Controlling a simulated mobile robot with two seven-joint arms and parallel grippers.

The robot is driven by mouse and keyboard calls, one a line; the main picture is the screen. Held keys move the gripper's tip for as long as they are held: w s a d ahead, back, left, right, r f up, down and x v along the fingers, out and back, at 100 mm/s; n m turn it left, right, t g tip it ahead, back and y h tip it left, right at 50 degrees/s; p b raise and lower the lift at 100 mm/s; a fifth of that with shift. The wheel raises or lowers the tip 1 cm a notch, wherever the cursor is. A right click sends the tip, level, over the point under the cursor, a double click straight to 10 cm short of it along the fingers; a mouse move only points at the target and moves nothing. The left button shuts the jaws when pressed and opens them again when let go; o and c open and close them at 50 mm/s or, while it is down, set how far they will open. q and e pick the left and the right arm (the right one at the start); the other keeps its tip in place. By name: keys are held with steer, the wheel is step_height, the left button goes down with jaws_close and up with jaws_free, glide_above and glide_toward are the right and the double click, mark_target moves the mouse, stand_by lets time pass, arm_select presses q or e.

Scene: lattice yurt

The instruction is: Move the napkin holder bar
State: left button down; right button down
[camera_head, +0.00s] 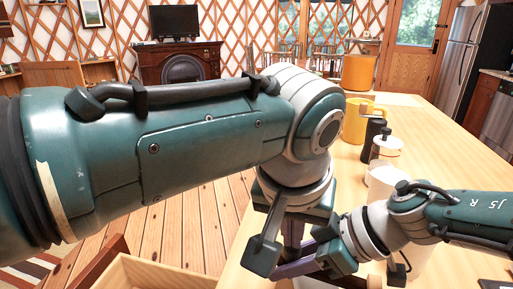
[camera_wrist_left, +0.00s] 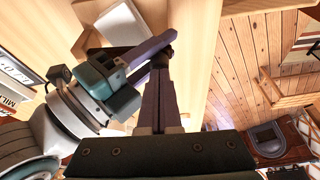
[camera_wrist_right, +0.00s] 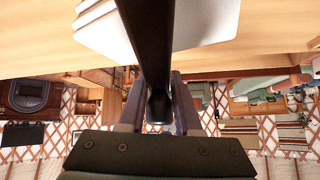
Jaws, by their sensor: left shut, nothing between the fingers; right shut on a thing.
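The napkin holder bar (camera_wrist_right: 146,40) is a long dark bar that runs from the top of the right wrist view down between my right fingers. My right gripper (camera_wrist_right: 158,82) is shut on it. White napkins (camera_wrist_right: 200,22) lie beside the bar, and they show in the left wrist view (camera_wrist_left: 112,20) too. My left gripper (camera_head: 292,234) is shut and empty, pointing down close beside the right one. In the left wrist view its purple fingers (camera_wrist_left: 160,80) are together, near the right fingers. In the head view my arms hide most of the bar.
The wooden counter (camera_head: 440,150) extends back to the right. On it stand an orange pitcher (camera_head: 355,122), a dark bottle (camera_head: 371,138), a white-and-glass jar (camera_head: 386,148) and an orange pot (camera_head: 358,72). A wooden box (camera_head: 150,275) is at the lower left. Plank floor shows left of the counter.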

arm_select(q)
steer(key=shift+f, duration=0.2)
steer(key=shift+w+a+f+g+h, duration=0.15)
steer(key=shift+f+h, duration=0.1)
steer(key=shift+f, duration=0.15)
steer(key=shift+s+a+f+g+h, duration=0.15)
steer(key=shift+f+h, duration=0.1)
steer(key=shift+f, duration=0.15)
arm_select(e)
steer(key=shift+a, duration=0.1)
arm_select(q)
steer(key=shift+f, duration=0.2)
arm_select(e)
steer(key=shift+a+r, duration=0.2)
steer(key=c, duration=1)
jaws_free()
steer(key=shift+c, duration=0.2)
arm_select(q)
steer(key=shift+w+r, duration=0.1)
arm_select(e)
steer(key=o, duration=0.4)
steer(key=shift+d+f, duration=0.1)
steer(key=shift+d, duration=0.05)
arm_select(q)
steer(key=shift+d, duration=0.1)
arm_select(e)
steer(key=shift+o, duration=0.2)
steer(key=shift+d, duration=0.15)
